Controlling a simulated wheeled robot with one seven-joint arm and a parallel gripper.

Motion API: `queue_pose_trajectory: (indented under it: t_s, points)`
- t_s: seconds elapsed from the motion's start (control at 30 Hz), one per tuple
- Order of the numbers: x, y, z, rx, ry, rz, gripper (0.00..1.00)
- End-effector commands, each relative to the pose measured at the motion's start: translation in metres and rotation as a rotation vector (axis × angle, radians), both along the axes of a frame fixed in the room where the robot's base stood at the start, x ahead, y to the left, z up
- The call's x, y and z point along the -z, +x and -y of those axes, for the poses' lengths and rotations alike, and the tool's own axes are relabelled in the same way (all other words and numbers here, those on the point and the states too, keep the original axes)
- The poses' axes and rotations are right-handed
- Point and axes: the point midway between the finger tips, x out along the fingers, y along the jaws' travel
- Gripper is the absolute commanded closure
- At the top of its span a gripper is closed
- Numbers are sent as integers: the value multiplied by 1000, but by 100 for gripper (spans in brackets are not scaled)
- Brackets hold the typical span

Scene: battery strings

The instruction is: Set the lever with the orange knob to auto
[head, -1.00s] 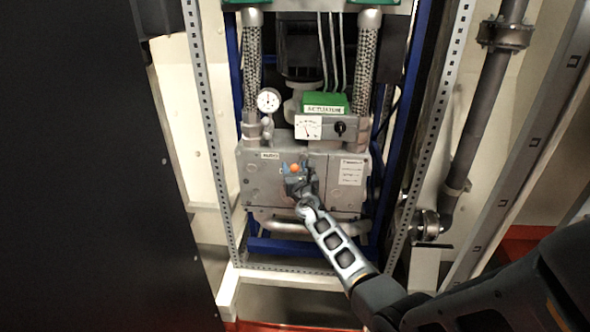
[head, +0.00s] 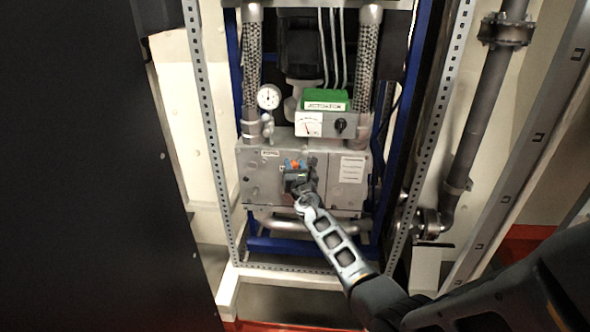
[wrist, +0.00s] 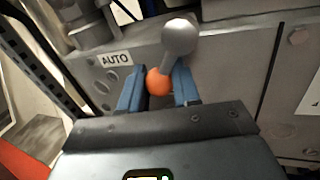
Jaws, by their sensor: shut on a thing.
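The orange knob (wrist: 159,81) sits between the blue fingers of my gripper (wrist: 160,92) in the wrist view, and the fingers are shut on it. The lever's grey arm runs from the knob up to a round grey end (wrist: 179,38). The AUTO label (wrist: 115,59) is on the grey housing, to the left of the knob. In the head view the orange knob (head: 295,164) shows just above my gripper (head: 296,172), which hides much of the lever.
Above the housing are a round gauge (head: 268,97), a green actuator box (head: 326,100) and a small dial panel (head: 325,124). Perforated steel posts (head: 205,100) stand on both sides. A black cabinet (head: 80,160) fills the left.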

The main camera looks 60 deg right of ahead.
Motion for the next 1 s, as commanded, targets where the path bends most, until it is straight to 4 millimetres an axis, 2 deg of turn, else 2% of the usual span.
queue_pose_trajectory:
  t_s: [0.03, 0.27, 0.7, 1.0]
  points:
    - [4, 2, -1, -1, 8, 28, 99]
    - [1, 9, -4, -1, 79, 197, 99]
    - [-17, 19, -8, -1, 236, 579, 99]
    - [-31, 21, -9, -1, 321, 779, 99]
